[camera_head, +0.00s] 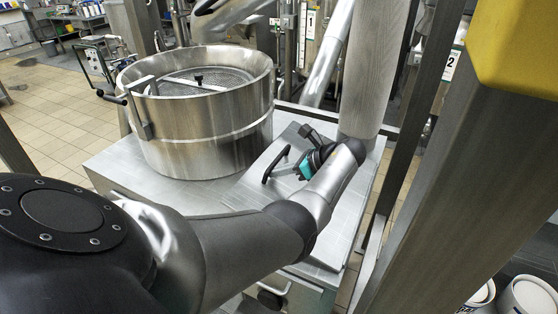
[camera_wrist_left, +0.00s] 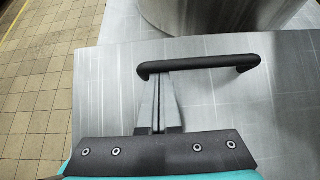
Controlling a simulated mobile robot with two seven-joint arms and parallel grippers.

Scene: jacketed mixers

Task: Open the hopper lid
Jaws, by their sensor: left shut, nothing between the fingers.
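The hopper lid (camera_head: 252,190) is a flat steel plate lying beside the big round steel drum, with a black bar handle (camera_head: 271,166) standing on it. The handle also shows in the left wrist view (camera_wrist_left: 215,65), running across the plate. My left gripper (camera_head: 290,171), with its teal body, is right of the handle in the head view. In the left wrist view the fingers (camera_wrist_left: 158,76) are shut and empty, with their tips at the left part of the handle; whether they touch it I cannot tell. My right gripper is not in view.
The steel drum (camera_head: 200,140) with a mesh top stands left of the lid. A thick steel column (camera_head: 367,75) rises behind my left forearm. A brown post and yellow block (camera_head: 515,45) fill the right side. Tiled floor (camera_head: 50,130) is open at left.

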